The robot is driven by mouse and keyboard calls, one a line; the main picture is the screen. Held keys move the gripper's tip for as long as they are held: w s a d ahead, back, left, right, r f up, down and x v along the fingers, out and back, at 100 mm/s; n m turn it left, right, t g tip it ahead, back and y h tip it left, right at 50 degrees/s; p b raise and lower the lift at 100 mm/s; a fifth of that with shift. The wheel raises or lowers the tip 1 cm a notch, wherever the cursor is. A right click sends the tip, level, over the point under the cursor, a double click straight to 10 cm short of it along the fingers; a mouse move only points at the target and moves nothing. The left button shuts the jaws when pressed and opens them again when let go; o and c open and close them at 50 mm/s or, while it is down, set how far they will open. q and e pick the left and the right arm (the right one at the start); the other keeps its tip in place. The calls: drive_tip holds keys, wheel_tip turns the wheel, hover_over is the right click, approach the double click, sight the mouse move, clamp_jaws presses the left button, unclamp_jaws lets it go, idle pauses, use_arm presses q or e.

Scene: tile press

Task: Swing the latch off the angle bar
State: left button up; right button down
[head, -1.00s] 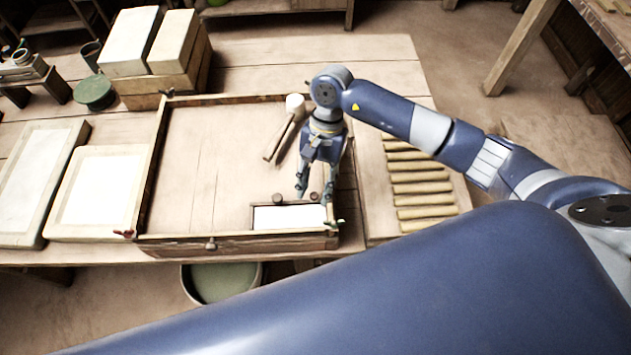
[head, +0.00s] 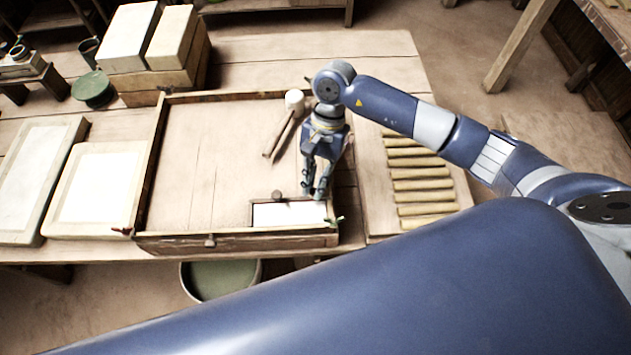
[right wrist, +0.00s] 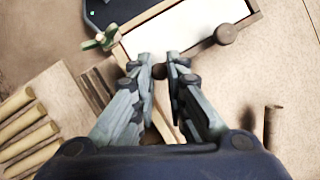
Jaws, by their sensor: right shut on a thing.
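The angle bar (head: 252,212) is a brown edging around a white tile (head: 290,214) in the near right corner of the wooden frame (head: 153,160). One round brown knob (head: 277,195) stands free on it and shows in the right wrist view (right wrist: 227,33). My right gripper (head: 319,193) points down at the bar's right end, shut on a second brown knob, mostly hidden by the fingers. I cannot tell which part is the latch. A green winged piece (head: 335,222) sits at the frame's corner, beside the fingers in the right wrist view (right wrist: 100,40). My left gripper is out of view.
A mallet (head: 292,102) lies inside the frame behind the gripper. Several yellowish rods (head: 420,184) lie on a board to the right. Pale slabs (head: 90,195) lie on the left. The frame's middle is clear. A green basin (head: 222,280) stands below the table edge.

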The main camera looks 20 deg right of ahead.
drive_tip(key=shift+f+m+b, duration=0.25)
drive_tip(key=shift+m+b, duration=0.05)
drive_tip(key=shift+b, duration=0.1)
drive_tip(key=d+m+t+b, duration=0.1)
drive_tip(key=m+b, duration=0.3)
drive_tip(key=d+m+t+b, duration=0.1)
drive_tip(key=m+t+b, duration=0.1)
drive_tip(key=m+b, duration=0.2)
drive_tip(key=w+d+m+t+y+b, duration=0.1)
drive_tip(key=m+b, duration=0.3)
drive_tip(key=b, duration=0.1)
drive_tip(key=shift+d+f+b, duration=0.1)
drive_tip(key=shift+d+b, duration=0.05)
drive_tip(key=shift+b, duration=0.25)
drive_tip(key=shift+d+m+t+b, duration=0.3)
drive_tip(key=shift+m+t+b, duration=0.3)
drive_tip(key=shift+m+b, duration=0.55)
drive_tip(key=shift+s+d+r+m+t+h+b, duration=0.1)
drive_tip(key=shift+d+r+m+t+h+b, duration=0.1)
drive_tip(key=shift+m+b, duration=0.3)
drive_tip(key=shift+s+d+r+m+t+h+b, duration=0.1)
drive_tip(key=shift+m+t+b, duration=0.15)
drive_tip(key=shift+m, duration=0.4)
drive_tip(key=c, duration=1.5)
unclamp_jaws()
drive_tip(key=shift+w, duration=0.1)
drive_tip(key=shift+c, duration=0.2)
drive_tip(key=shift+r, duration=0.1)
